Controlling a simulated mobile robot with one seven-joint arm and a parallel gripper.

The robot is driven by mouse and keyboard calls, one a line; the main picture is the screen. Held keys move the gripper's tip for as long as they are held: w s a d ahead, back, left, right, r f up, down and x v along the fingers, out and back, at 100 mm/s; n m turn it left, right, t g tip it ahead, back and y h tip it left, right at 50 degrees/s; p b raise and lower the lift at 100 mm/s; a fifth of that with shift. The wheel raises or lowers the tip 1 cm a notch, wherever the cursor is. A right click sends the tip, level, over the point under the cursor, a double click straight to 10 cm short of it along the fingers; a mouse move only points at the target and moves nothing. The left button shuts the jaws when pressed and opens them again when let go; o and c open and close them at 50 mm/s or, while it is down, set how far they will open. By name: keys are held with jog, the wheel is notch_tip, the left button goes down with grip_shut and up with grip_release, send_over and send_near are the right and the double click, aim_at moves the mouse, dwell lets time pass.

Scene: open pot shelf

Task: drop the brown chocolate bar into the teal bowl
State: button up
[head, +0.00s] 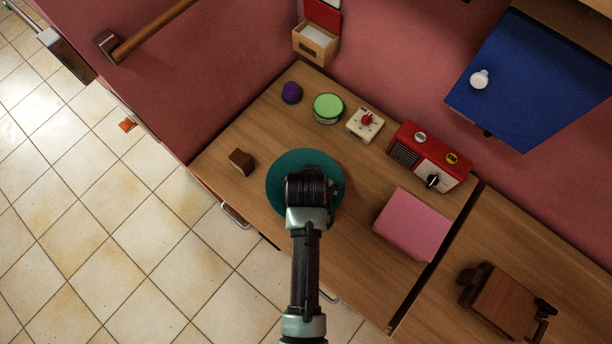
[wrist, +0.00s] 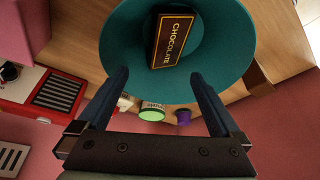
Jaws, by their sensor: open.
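The teal bowl (head: 280,188) stands on the wooden counter, partly hidden under my arm in the head view. In the wrist view the teal bowl (wrist: 122,45) fills the upper middle. The brown chocolate bar (wrist: 172,42), with a gold border and the word CHOCOLATE, shows inside the bowl's rim, tilted. My gripper (wrist: 158,82) is open, its two fingers apart, with nothing between them. It points at the bowl, and the bar shows past the fingertips, apart from them. In the head view my arm hides the gripper's fingers and the bar.
On the counter are a brown block (head: 241,161), a purple item (head: 291,92), a green-lidded tin (head: 328,108), a white timer with red knob (head: 365,124), a red radio (head: 430,157) and a pink box (head: 411,224). A blue cabinet door (head: 535,85) hangs at upper right.

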jog(key=b+v, duration=0.1)
jog(key=v, duration=1.2)
jog(key=w+r+t+b, duration=0.1)
jog(key=w+r+t, duration=0.35)
jog(key=r, duration=0.55)
jog(key=w+r+t, duration=0.4)
jog(key=w+r, duration=0.2)
jog(key=r, duration=0.3)
jog(key=w+r+t+b, duration=0.1)
jog(key=w+r+t, duration=0.35)
jog(key=r, duration=0.55)
jog(key=s+r+t, duration=0.3)
jog(key=r, duration=0.6)
jog(key=s+r+t+b, duration=0.1)
jog(key=s+r+t, duration=0.2)
jog(key=r, duration=0.7)
jog(key=s+r+n+t, duration=0.1)
jog(key=s+r+t, duration=0.3)
jog(key=r, duration=0.5)
jog(key=shift+s+d+r+b, duration=0.25)
jog(key=shift+s+d+b, duration=0.1)
jog(key=shift+s, duration=0.25)
